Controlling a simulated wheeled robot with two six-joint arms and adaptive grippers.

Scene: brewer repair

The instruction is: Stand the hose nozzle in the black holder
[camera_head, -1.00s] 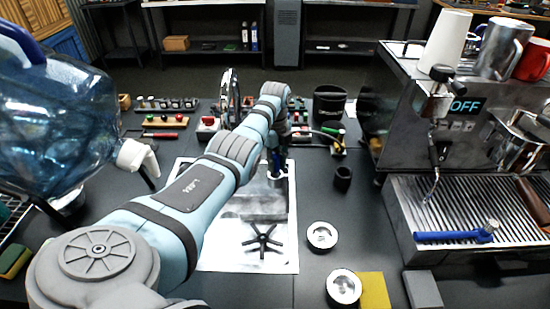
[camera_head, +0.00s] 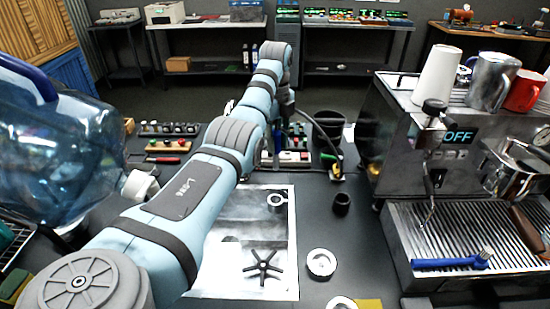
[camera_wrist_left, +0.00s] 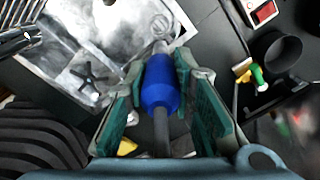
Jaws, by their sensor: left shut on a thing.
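My left gripper (camera_wrist_left: 160,68) is shut on the hose nozzle (camera_wrist_left: 159,88), a blue grip on a grey stem, in the left wrist view. In the head view my left arm reaches to the back, and the gripper (camera_head: 284,112) is mostly hidden by its wrist; a dark hose curves off to its right. A small open black cup (camera_head: 341,203), apparently the black holder, stands right of the sink and is empty as far as I can see. A larger black cylinder (camera_head: 328,125) stands behind; it also shows in the left wrist view (camera_wrist_left: 283,50). My right gripper is not in view.
The metal sink plate (camera_head: 225,270) holds a metal ring (camera_head: 277,200) and a black spider (camera_head: 262,268). The espresso machine (camera_head: 410,150) is at right, a water jug (camera_head: 55,150) at left. A switch panel (camera_head: 290,157) stands behind the sink.

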